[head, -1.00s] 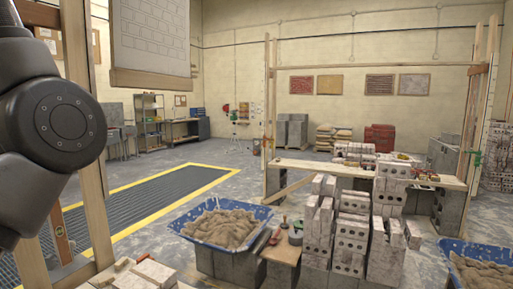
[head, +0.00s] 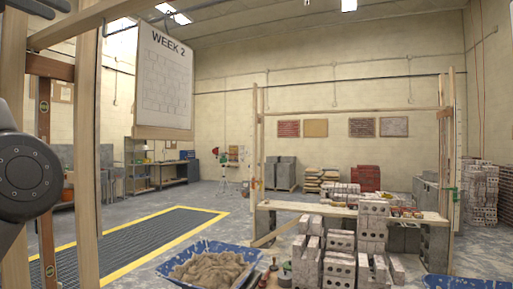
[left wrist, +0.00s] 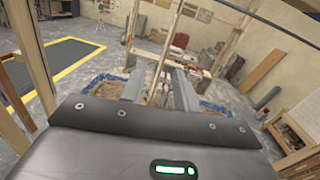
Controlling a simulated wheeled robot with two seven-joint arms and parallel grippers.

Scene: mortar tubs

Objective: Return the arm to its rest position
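In the head view, a dark round joint of my left arm (head: 26,172) shows at the left edge; the gripper itself is out of that view. In the left wrist view, my left gripper (left wrist: 158,78) has its two grey fingers apart, with nothing visible held between them. A blue tub (head: 208,246) with a heap of sandy mortar (head: 207,270) is at the bottom of the head view. A second blue tub (head: 470,284) is partly cut off at the bottom right. My right arm and gripper are not in view.
Wooden posts (head: 88,150) stand close beside my left arm, with a hanging "WEEK 2" board (head: 165,80). Stacked bricks and blocks (head: 338,262) stand right of the tub, before a plank bench (head: 300,207). A yellow-edged floor grating (head: 140,240) lies open at left.

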